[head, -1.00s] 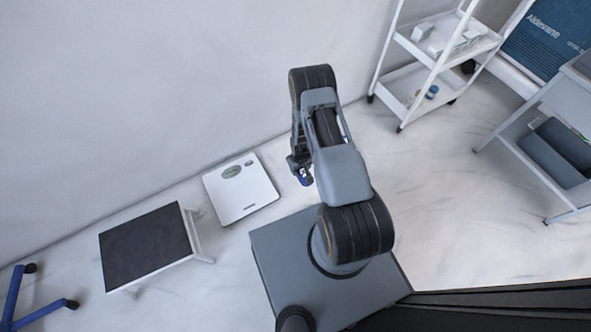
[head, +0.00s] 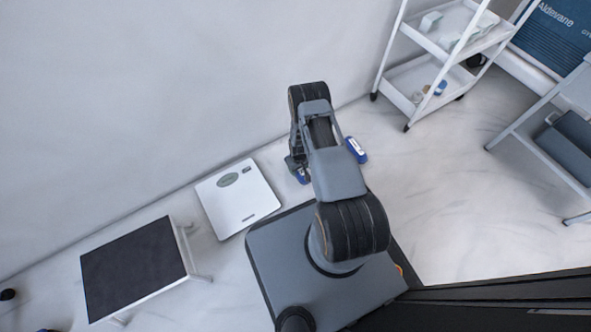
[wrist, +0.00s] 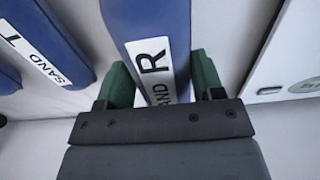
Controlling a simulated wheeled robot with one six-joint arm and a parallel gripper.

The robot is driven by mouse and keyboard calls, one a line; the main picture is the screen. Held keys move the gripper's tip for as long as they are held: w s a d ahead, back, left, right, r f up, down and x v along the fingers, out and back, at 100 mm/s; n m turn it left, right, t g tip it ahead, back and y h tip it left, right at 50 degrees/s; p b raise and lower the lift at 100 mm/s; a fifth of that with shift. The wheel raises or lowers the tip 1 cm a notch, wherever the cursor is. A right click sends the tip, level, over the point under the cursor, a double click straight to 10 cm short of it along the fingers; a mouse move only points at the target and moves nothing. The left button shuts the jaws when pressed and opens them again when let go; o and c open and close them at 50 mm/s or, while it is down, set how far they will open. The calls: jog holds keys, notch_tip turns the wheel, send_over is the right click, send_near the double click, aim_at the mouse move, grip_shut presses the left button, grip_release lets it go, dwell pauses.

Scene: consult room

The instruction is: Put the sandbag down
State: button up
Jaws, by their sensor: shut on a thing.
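My gripper (wrist: 155,88) is shut on a blue sandbag (wrist: 142,18) with a white label reading "R" and "SAND"; the green fingers press on its two sides. In the head view my arm hides most of this; a bit of blue sandbag (head: 303,177) shows beside my gripper (head: 297,166), low over the floor. I cannot tell whether it touches the floor. A second blue sandbag (wrist: 52,30) with a "SAND" label lies to the left in the wrist view, apart from the held one. Part of another blue one (wrist: 6,78) shows at the left edge.
A blue sandbag (head: 356,150) lies on the floor right of my arm. A white scale (head: 238,199) lies left of my gripper, near the wall. A black-topped step stool (head: 135,268) stands farther left. A white shelf cart (head: 420,88) stands at back right. Floor between is clear.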

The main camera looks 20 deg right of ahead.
jog(key=shift+w+f, duration=0.3)
jog(key=shift+w+f+b, duration=0.25)
jog(key=shift+f+b, duration=0.2)
jog(key=shift+b, duration=0.05)
jog(key=shift+w+d+f+b, duration=0.1)
jog(key=shift+w+f+b, duration=0.05)
jog(key=shift+f+b, duration=1.15)
jog(key=shift+f, duration=0.35)
jog(key=o, duration=1.4)
jog(key=shift+c, duration=0.2)
